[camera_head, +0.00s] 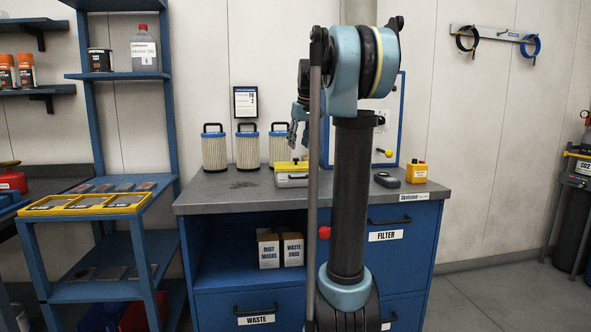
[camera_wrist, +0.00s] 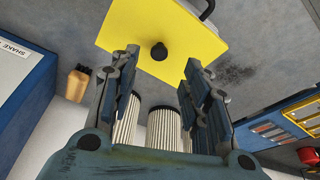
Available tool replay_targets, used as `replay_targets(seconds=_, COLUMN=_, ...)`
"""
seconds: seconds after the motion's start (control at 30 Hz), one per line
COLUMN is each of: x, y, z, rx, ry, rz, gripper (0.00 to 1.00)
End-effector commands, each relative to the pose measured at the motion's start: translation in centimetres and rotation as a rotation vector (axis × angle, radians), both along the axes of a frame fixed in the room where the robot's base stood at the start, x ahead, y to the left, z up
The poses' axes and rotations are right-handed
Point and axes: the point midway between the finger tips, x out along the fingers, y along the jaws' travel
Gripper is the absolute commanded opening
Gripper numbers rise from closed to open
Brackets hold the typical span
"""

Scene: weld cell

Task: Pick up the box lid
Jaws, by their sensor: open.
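The box lid is a flat yellow plate with a black knob in its middle. In the head view, the lid (camera_head: 291,166) lies on top of a small grey box (camera_head: 292,181) on the workbench. In the wrist view, the yellow lid (camera_wrist: 195,45) fills the top middle, and its knob (camera_wrist: 159,51) shows between my fingertips in the picture. My gripper (camera_wrist: 162,65) is open, with nothing between its fingers. In the head view my gripper (camera_head: 297,132) hangs above the lid, apart from it. My arm hides part of the bench to the right.
Several pleated filters with blue tops, such as one filter (camera_head: 214,151), stand behind on the workbench (camera_head: 195,192). A blue cart with yellow trays (camera_head: 45,205) is at the left.

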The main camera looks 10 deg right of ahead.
Motion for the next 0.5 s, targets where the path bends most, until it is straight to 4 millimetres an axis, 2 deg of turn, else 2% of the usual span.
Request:
replay_targets(seconds=0.1, x=0.4, y=0.2, z=-1.3, rx=0.000, ry=0.000, rz=0.001, gripper=0.43)
replay_targets(seconds=0.37, x=0.9, y=0.3, z=-2.7, rx=0.000, ry=0.000, rz=0.001, gripper=0.43)
replay_targets(seconds=0.5, x=1.7, y=0.4, z=-4.5, rx=0.000, ry=0.000, rz=0.001, gripper=0.43)
